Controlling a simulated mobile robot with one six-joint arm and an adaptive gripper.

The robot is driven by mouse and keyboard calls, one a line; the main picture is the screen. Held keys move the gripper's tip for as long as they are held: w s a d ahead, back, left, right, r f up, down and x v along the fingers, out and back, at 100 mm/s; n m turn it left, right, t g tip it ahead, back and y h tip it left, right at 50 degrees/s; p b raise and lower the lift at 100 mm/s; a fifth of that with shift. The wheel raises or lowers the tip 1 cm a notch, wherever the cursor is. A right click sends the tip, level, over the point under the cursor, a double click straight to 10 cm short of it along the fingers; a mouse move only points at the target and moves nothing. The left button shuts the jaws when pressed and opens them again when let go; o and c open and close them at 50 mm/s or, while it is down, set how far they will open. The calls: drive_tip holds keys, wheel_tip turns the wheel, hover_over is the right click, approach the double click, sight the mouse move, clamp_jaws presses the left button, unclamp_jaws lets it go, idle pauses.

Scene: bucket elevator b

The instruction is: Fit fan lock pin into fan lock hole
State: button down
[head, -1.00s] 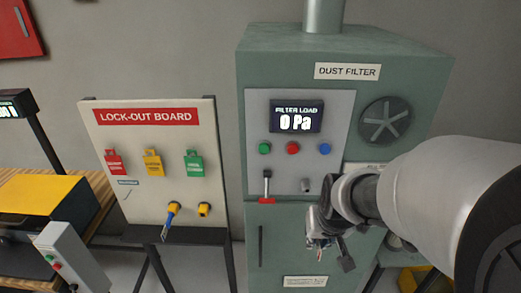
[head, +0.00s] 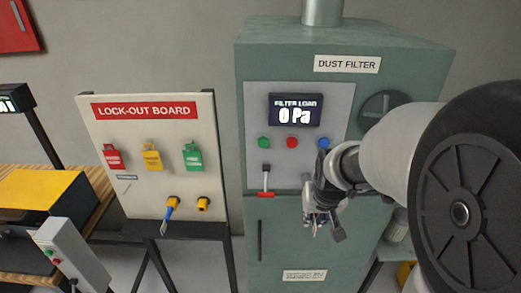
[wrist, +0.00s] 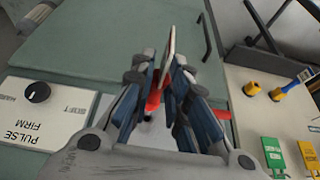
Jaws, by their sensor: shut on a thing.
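My gripper (head: 316,222) hangs in front of the dust filter cabinet (head: 415,60), at lower middle in the head view. In the wrist view my gripper (wrist: 168,75) has its fingers closed around a red piece (wrist: 153,97), which seems to be the fan lock pin. A thin pale strip (wrist: 171,45) stands up between the fingertips; I cannot tell whether it belongs to the pin. The fingers hide most of the held thing. I cannot make out the fan lock hole.
A lever with a red base (head: 265,193) sits left of my gripper on the cabinet's panel. The lock-out board (head: 145,190) stands to the left, with several coloured tags and a blue-handled plug (head: 168,217). A label with a knob (wrist: 37,92) shows in the wrist view.

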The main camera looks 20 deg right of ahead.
drive_tip(key=shift+w+d, duration=0.1)
drive_tip(key=shift+w, duration=0.3)
drive_tip(key=shift+b, duration=0.4)
idle(1.4)
drive_tip(key=shift+w+d, duration=0.2)
drive_tip(key=shift+w, duration=0.5)
drive_tip(key=shift+w+d, duration=0.25)
drive_tip(key=shift+w, duration=0.5)
drive_tip(key=shift+w+d, duration=0.2)
drive_tip(key=shift+w, duration=0.5)
drive_tip(key=c, duration=1.5)
unclamp_jaws()
drive_tip(key=shift+w, duration=0.15)
drive_tip(key=shift+r, duration=0.1)
drive_tip(key=v, duration=1.1)
drive_tip(key=shift+s+a+r, duration=0.1)
drive_tip(key=shift+s+r, duration=0.2)
drive_tip(key=shift+r, duration=0.05)
